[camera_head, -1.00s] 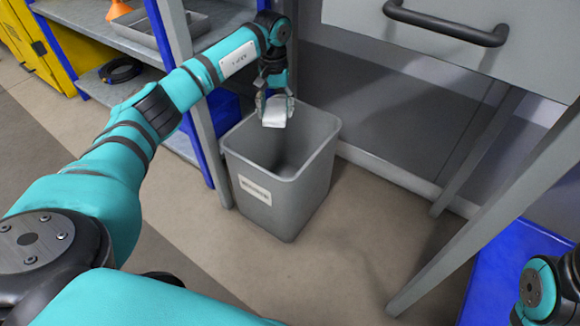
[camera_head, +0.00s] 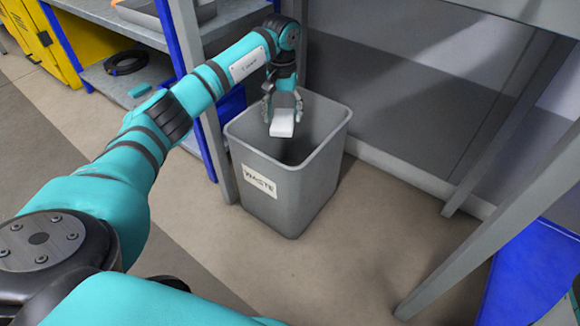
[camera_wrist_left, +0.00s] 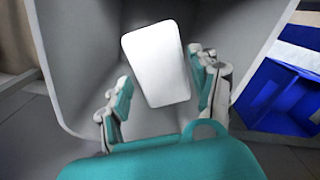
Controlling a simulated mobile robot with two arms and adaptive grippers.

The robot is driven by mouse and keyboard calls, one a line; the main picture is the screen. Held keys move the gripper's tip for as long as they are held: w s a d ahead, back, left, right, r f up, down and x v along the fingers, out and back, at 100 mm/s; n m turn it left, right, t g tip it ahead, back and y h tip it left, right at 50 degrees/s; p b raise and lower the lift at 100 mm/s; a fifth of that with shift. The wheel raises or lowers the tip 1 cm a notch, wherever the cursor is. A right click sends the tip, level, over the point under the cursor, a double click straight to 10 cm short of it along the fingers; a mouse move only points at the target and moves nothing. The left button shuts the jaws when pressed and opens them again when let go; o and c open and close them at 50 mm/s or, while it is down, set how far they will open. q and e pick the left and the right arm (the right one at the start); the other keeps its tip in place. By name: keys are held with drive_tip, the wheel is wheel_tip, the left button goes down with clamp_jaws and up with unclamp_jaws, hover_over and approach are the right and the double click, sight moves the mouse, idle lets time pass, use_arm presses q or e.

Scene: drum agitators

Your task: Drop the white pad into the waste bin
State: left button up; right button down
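The white pad (camera_head: 283,123) is in the air at the mouth of the grey waste bin (camera_head: 318,190), just below my left gripper (camera_head: 283,104). In the left wrist view the white pad (camera_wrist_left: 157,63) is slightly tilted, between the fingers of the left gripper (camera_wrist_left: 163,90), with a gap showing on each side. The left gripper is open and points down over the bin. The bin (camera_wrist_left: 60,70) surrounds the pad in that view. The bin's floor is mostly in shadow. My right gripper is out of view.
A shelf unit with a grey post (camera_head: 205,105) stands close to the bin's left side. A table leg (camera_head: 500,215) stands to the right. A blue container (camera_head: 532,268) is at the lower right. The floor (camera_head: 340,260) in front of the bin is clear.

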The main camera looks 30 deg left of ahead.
use_arm(q)
drive_tip(key=shift+o, duration=1.4)
drive_tip(key=shift+r, duration=0.1)
wheel_tip(320, 180, up, 12)
